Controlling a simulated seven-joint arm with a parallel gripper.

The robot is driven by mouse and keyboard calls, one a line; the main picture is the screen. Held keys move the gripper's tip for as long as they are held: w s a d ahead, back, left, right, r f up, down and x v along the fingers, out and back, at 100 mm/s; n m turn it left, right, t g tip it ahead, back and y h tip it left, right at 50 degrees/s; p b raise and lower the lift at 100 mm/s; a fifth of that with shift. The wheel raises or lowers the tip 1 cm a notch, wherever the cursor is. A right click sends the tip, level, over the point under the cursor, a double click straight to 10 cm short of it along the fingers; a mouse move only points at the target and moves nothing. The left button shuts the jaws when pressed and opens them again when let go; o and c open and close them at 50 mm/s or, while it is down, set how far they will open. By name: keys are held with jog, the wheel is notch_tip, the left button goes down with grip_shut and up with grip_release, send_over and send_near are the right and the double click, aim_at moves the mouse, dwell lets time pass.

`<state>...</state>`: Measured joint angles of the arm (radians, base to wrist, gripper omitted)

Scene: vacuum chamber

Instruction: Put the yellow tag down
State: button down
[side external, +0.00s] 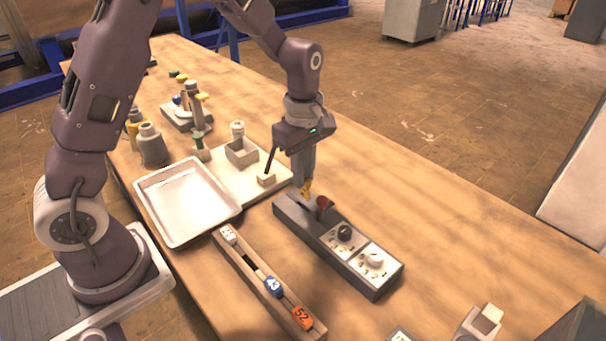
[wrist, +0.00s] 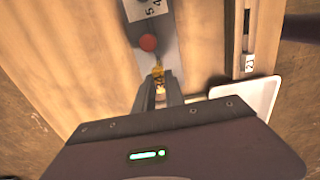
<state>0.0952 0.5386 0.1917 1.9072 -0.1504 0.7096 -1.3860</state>
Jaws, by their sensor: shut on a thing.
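The yellow tag (side external: 305,190) is between the fingertips of my gripper (side external: 303,181), which is shut on it. In the side view it hangs low over the far end of the dark grey control box (side external: 325,243), beside a red knob (side external: 323,203). I cannot tell whether it touches the box. In the wrist view the yellow tag (wrist: 158,74) shows at the fingertips (wrist: 159,88), just below the red knob (wrist: 148,43). Its lower part is partly hidden by the fingers.
A wooden rack (side external: 254,270) holds a white tag (side external: 228,235), a blue tag (side external: 272,286) and an orange tag (side external: 302,318), with an open stretch between white and blue. A white tray (side external: 187,200) and a pale board (side external: 222,178) lie left.

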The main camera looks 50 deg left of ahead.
jog(key=s+a+r+n, duration=0.1)
jog(key=s+a+n, duration=0.25)
jog(key=a, duration=0.35)
jog(key=s+a+r+n, duration=0.1)
jog(key=s+a+n, duration=0.1)
jog(key=a+n, duration=0.35)
jog(key=n, duration=0.9)
send_over(182, 197)
notch_tip(182, 197, down, 8)
jog(key=shift+s+r, duration=0.1)
jog(key=shift+f, duration=0.35)
jog(key=shift+f, duration=0.15)
jog(key=c, duration=1.4)
grip_release()
